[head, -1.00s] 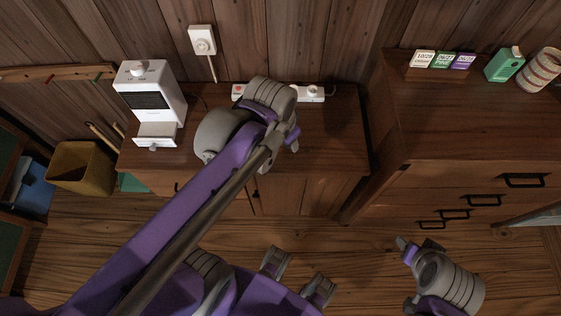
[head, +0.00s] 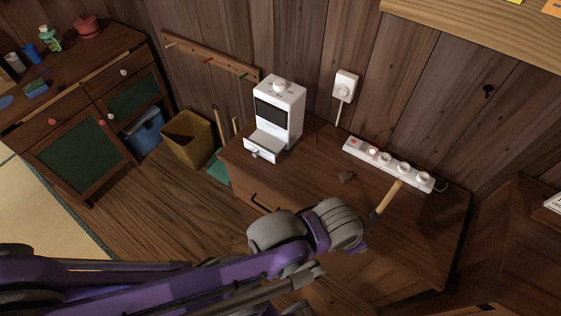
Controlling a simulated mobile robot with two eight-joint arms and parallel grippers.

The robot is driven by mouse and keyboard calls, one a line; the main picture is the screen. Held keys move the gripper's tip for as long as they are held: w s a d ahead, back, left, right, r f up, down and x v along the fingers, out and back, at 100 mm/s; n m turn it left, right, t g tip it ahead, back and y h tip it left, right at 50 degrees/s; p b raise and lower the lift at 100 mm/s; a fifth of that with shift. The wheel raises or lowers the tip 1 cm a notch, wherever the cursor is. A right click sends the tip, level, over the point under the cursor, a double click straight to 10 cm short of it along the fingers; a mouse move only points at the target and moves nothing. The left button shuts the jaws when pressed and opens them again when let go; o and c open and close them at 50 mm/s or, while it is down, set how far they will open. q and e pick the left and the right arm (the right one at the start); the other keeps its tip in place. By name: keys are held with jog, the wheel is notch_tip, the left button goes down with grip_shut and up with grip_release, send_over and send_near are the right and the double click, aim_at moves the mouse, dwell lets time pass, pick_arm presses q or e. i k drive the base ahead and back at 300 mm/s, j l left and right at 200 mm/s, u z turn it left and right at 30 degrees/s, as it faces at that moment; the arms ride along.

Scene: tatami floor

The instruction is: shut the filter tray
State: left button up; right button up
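A white box-shaped appliance (head: 290,97) with a dark front panel and a knob on top stands upright on the wooden cabinet. Its small white filter tray (head: 263,150) sticks out from the lower front, pulled open, toward the lower left. My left arm comes in from the left along the bottom, and its grey joints are in front of the cabinet, below and right of the tray and apart from it in the picture. I cannot make out the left gripper's fingers. My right gripper is not in view.
The cabinet top (head: 310,165) is clear beside the appliance. A yellow bin (head: 187,139) stands left of the cabinet. A wall outlet (head: 344,87) is behind.

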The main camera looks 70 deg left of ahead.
aim_at(263, 144)
jog(key=u, duration=2.55)
jog(key=i+j+u, duration=0.25)
jog(key=i+j, duration=0.2)
